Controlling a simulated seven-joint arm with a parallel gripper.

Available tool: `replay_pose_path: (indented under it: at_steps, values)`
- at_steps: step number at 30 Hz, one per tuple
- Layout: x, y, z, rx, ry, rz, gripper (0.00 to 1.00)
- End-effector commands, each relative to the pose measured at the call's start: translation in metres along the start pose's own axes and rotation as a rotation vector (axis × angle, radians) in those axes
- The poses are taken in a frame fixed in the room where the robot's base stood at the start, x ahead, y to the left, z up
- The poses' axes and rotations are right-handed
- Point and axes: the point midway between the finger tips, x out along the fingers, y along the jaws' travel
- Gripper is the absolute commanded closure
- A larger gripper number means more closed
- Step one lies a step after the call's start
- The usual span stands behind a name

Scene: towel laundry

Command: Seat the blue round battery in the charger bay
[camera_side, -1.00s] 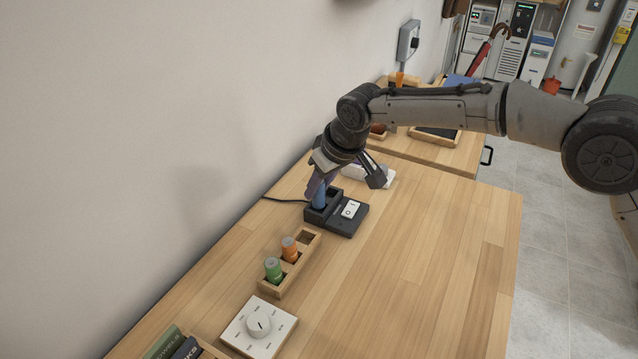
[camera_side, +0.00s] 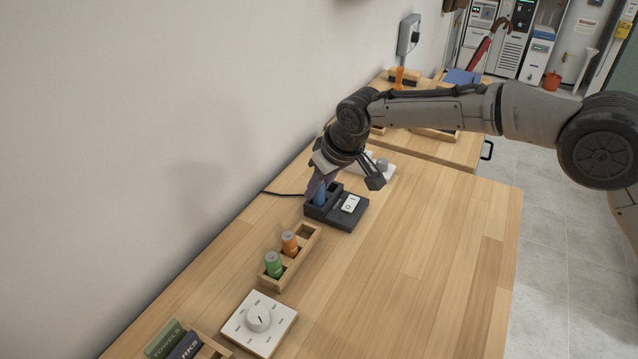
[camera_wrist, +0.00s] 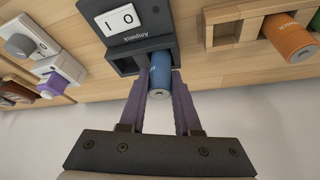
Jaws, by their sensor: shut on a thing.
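The blue round battery (camera_wrist: 160,72) is between the purple fingers of my gripper (camera_wrist: 160,95) in the wrist view. My gripper is shut on it. In the side view the battery (camera_side: 320,194) stands at the black charger (camera_side: 345,222), with its lower end inside or at the mouth of a bay; how deep it sits is hidden. In the wrist view the charger (camera_wrist: 115,45) has a dark bay opening beside the battery and a white rocker switch. My gripper (camera_side: 318,190) is over the charger's wall-side end in the side view.
A wooden rack (camera_side: 272,280) holds a green battery (camera_side: 274,265) and an orange battery (camera_side: 290,244), with one empty slot. A white dial box (camera_side: 275,335) stands nearer. A white device (camera_side: 388,174) is behind the charger. The table's right side is clear.

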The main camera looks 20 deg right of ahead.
Motion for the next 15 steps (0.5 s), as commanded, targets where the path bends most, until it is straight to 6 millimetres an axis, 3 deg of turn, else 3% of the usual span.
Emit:
replay_pose_path:
  at_steps: [15]
  values:
    - [0.0033,0.0000,0.0014,0.000,0.000,0.000,1.00]
